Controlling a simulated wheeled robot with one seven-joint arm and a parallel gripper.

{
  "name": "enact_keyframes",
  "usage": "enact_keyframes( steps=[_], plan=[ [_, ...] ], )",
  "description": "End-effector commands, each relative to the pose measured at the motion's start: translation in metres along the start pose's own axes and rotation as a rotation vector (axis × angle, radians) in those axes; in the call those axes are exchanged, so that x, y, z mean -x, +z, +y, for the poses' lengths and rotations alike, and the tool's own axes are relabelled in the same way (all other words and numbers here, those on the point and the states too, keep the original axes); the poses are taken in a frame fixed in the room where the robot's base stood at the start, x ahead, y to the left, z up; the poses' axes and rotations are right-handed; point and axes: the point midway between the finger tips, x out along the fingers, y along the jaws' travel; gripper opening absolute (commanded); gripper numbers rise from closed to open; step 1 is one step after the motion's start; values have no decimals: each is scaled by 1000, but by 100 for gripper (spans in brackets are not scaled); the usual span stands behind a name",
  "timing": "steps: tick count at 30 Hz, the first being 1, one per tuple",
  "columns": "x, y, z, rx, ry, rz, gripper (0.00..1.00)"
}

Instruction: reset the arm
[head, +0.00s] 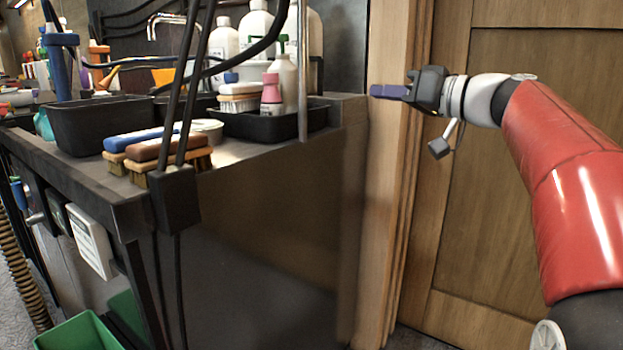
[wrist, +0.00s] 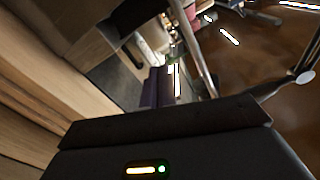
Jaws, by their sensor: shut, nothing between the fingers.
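My gripper (head: 388,91) is at the right of the head view, at the end of my red arm. Its purple fingers are shut with nothing between them and point left. It is in the air in front of the wooden door frame, right of the dark counter and apart from it. In the wrist view the purple fingers (wrist: 158,88) show together near the middle, above the dark gripper body.
The dark counter (head: 270,220) fills the left. On it are brushes (head: 160,150), a black bin (head: 100,125), a black tray (head: 300,123) with bottles, and a tap (head: 168,22). A green bin (head: 80,332) is at lower left. A wooden door (head: 520,80) stands behind my arm.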

Motion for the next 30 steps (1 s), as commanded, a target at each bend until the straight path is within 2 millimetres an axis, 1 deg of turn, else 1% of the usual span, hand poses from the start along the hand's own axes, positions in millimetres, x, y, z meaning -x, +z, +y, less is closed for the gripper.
enact_keyframes(
  steps=[1,2,5,8,9,11,12,14,15,18,21,24,27,30],
  plan=[
    [3,12,-9,-35,23,-45,0],
    [5,22,-12,-60,41,-77,0],
    [14,63,-29,-146,117,-202,0],
    [35,121,-50,-233,230,-362,0],
    [47,148,-59,-262,287,-429,0],
    [67,189,-70,-291,376,-525,0],
    [82,215,-77,-304,437,-584,0],
    [106,252,-86,-309,529,-662,0],
    [122,274,-90,-303,589,-705,0],
    [159,321,-96,-271,724,-790,0],
    [187,352,-97,-232,823,-836,0],
    [203,369,-97,-204,879,-857,0],
    [209,375,-96,-192,901,-865,0],
    [209,376,-95,-192,903,-866,0]
  ],
)
